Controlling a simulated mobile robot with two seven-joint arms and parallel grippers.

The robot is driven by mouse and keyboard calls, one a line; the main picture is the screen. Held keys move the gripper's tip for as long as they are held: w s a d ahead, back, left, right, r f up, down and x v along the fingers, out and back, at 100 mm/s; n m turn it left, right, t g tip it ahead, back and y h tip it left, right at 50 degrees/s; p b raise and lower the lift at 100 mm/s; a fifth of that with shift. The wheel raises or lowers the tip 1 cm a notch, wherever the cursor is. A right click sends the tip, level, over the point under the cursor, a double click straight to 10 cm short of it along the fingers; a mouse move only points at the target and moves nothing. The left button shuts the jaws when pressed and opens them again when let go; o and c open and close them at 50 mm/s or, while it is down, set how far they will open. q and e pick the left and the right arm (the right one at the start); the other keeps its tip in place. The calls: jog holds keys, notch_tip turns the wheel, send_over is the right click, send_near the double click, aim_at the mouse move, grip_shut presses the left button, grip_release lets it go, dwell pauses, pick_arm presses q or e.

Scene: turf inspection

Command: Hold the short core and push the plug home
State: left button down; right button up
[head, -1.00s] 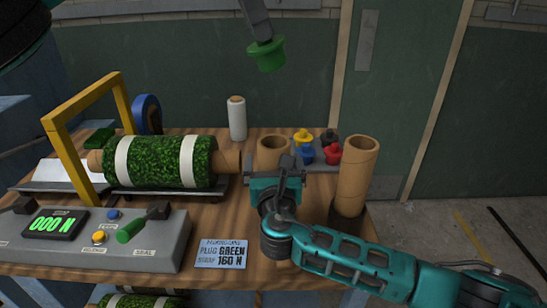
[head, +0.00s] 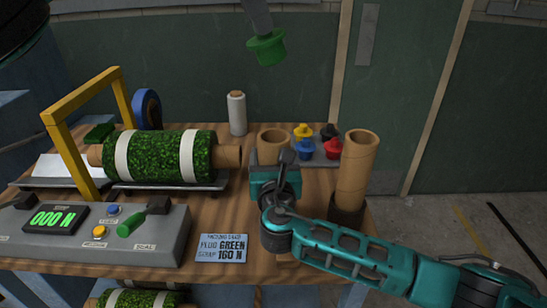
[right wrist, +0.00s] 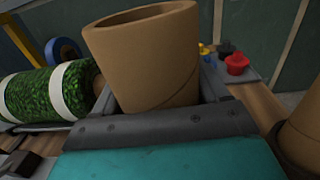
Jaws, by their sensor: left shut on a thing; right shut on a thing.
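The green plug (head: 267,47) is held in the air at the top middle of the head view. My left gripper (head: 258,16) is shut on it from above. The short core (head: 273,143) is an open brown cardboard tube at the back of the table. It also shows large in the right wrist view (right wrist: 145,65), with its open mouth up. My right gripper (head: 274,172) is shut on the short core from the front. The plug is well above the core and apart from it. The core's lower part is hidden by my right gripper.
A tall core (head: 358,170) stands at right. A plug tray (head: 325,160) holds yellow, black, blue and red plugs. A turf roll (head: 165,157) lies at left behind a console (head: 90,240) reading 000 N. A card (head: 222,248) says PLUG GREEN, 160 N.

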dwell(0.3)
pick_arm(q)
jog(key=shift+f, duration=6.55)
jog(key=shift+w+d+m+g+y, duration=0.15)
jog(key=shift+d+m+g+y, duration=0.1)
jog(key=shift+d+m+y, duration=0.6)
jog(key=shift+w+d+m+g+y, duration=0.2)
jog(key=shift+d+m+y, duration=0.35)
jog(key=shift+y, duration=0.5)
jog(key=shift+f, duration=1.8)
jog(key=shift+s+f, duration=0.15)
jog(key=shift+f, duration=0.55)
jog(key=c, duration=0.8)
grip_release()
jog(key=shift+r, duration=0.2)
